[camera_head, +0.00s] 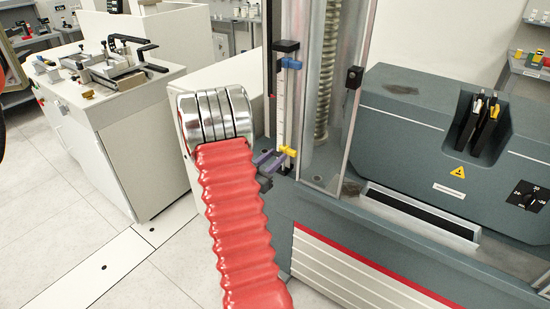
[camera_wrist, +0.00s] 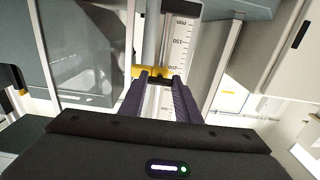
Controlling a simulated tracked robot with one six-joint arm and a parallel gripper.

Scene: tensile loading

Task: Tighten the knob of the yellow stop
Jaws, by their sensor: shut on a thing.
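The yellow stop (camera_head: 287,151) sits low on the white ruler scale (camera_head: 284,112) of the testing machine. It also shows in the wrist view (camera_wrist: 150,71), beside millimetre marks near 200. My gripper (camera_head: 276,160) reaches the stop from the front, mostly hidden behind my red arm in the head view. In the wrist view, the two purple fingers of my gripper (camera_wrist: 160,77) are at the stop, closed on its dark knob (camera_wrist: 157,79). The knob is mostly hidden between the fingertips. A blue stop (camera_head: 290,63) sits higher on the same scale.
A clear guard panel (camera_head: 345,120) and a screw column (camera_head: 327,70) stand right of the scale. The grey machine housing (camera_head: 420,110) holds tools in a recess. A white bench (camera_head: 140,110) with a clamp fixture stands left. Floor on the left is clear.

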